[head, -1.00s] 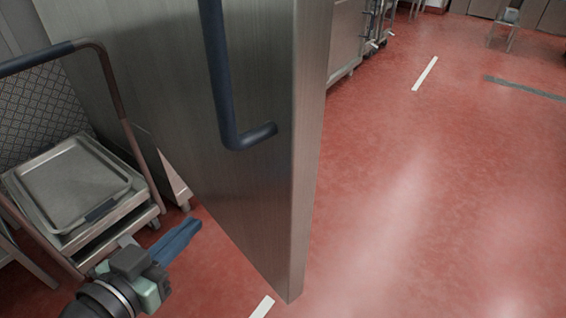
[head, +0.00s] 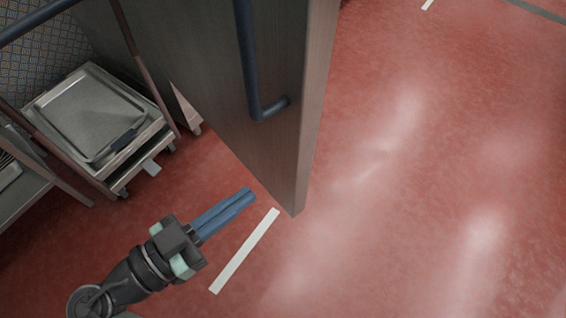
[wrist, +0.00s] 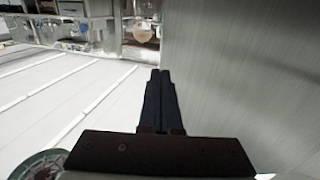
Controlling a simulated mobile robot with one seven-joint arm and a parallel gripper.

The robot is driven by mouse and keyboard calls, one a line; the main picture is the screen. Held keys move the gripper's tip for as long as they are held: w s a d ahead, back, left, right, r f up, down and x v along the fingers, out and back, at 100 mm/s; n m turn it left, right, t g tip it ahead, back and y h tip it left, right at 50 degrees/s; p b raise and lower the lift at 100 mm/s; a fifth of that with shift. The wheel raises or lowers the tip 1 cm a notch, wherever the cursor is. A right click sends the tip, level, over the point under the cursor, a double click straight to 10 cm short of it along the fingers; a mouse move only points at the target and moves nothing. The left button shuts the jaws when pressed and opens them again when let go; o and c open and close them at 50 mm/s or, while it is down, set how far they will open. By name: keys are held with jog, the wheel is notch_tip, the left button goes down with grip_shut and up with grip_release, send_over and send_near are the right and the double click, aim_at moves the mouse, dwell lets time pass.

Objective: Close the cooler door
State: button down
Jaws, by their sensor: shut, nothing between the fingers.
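The cooler door (head: 240,120) is a tall brushed-metal slab standing open in the head view. A dark blue L-shaped handle (head: 252,80) is on its broad face. My gripper (head: 251,194) has its two blue fingers together and empty, pointing toward the door's lower edge. In the head picture it is left of the door's bottom corner; I cannot tell whether it touches the door. In the wrist view the shut fingers (wrist: 160,75) point ahead, with the door's grey face (wrist: 250,70) close on the right. The cooler's inside is not clearly visible.
A trolley with a metal tray (head: 85,112) stands at the left, with a dark push bar above it. Red floor (head: 430,180) is open to the right of the door. A white floor strip (head: 245,252) lies beside my gripper.

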aim_at(297, 158)
jog(key=x, duration=0.9)
jog(key=shift+b, duration=0.3)
